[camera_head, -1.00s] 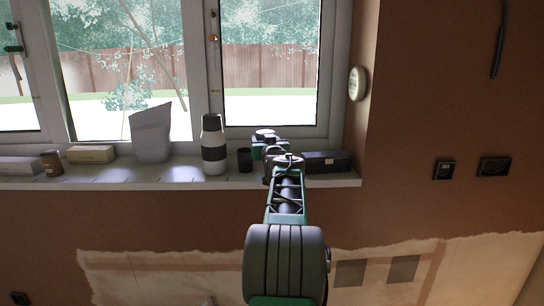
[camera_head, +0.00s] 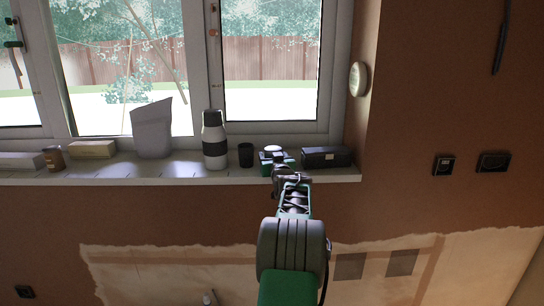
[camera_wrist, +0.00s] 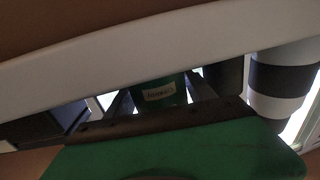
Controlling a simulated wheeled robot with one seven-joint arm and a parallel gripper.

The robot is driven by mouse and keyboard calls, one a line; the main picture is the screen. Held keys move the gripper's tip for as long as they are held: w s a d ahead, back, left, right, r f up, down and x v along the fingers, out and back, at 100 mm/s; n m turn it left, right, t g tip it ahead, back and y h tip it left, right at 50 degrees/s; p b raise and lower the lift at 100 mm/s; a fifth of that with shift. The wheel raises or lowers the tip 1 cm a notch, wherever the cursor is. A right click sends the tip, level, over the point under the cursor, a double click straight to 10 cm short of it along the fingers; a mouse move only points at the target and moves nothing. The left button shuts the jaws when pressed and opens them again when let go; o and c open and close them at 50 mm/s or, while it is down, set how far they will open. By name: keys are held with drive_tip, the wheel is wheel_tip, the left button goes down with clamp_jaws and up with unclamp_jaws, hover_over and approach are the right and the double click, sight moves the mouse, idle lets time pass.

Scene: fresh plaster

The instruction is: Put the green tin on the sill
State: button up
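The green tin (camera_wrist: 160,93), with a pale label, sits between the two dark fingers of my gripper (camera_wrist: 162,85) in the wrist view. The fingers appear to press against its sides. In the head view my gripper (camera_head: 275,163) is at the front of the white window sill (camera_head: 130,181), and the tin (camera_head: 271,149) shows only as a small patch over it, mostly hidden. The tin is low at sill level, between a black cup and a dark box. I cannot tell whether its base touches the sill.
The black cup (camera_head: 246,154) stands close left of the tin, and the dark box (camera_head: 326,157) close right. Further left are a white-and-black bottle (camera_head: 214,140), a grey bag (camera_head: 152,130), a cream box (camera_head: 92,149) and a brown jar (camera_head: 53,159). The window is behind.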

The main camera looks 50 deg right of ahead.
drive_tip(key=shift+o, duration=1.3)
drive_tip(key=shift+r, duration=0.15)
drive_tip(key=b+v, duration=0.3)
drive_tip(key=v, duration=0.9)
drive_tip(key=w+a+f+n+g+y, duration=0.1)
drive_tip(key=w+a+f+n+y, duration=0.2)
drive_tip(key=a, duration=0.9)
drive_tip(key=w+a+f+g+y, duration=0.1)
drive_tip(key=a+f+g+y, duration=0.3)
drive_tip(key=a, duration=0.7)
drive_tip(key=w+a+f+n+t+y, duration=0.15)
drive_tip(key=a+f, duration=0.35)
drive_tip(key=a, duration=0.7)
drive_tip(key=s+a+f+n+g+y, duration=0.1)
drive_tip(key=s+a+f+g, duration=0.2)
drive_tip(key=s+a, duration=0.6)
drive_tip(key=s+a+f+n+g+y, duration=0.2)
drive_tip(key=s+a+f+g, duration=0.2)
drive_tip(key=s+a, duration=0.5)
wheel_tip(320, 180, down, 3)
drive_tip(key=shift+s+a+r, duration=0.1)
drive_tip(key=shift+s+a, duration=0.2)
drive_tip(key=shift+a, duration=0.3)
drive_tip(key=shift+n, duration=0.25)
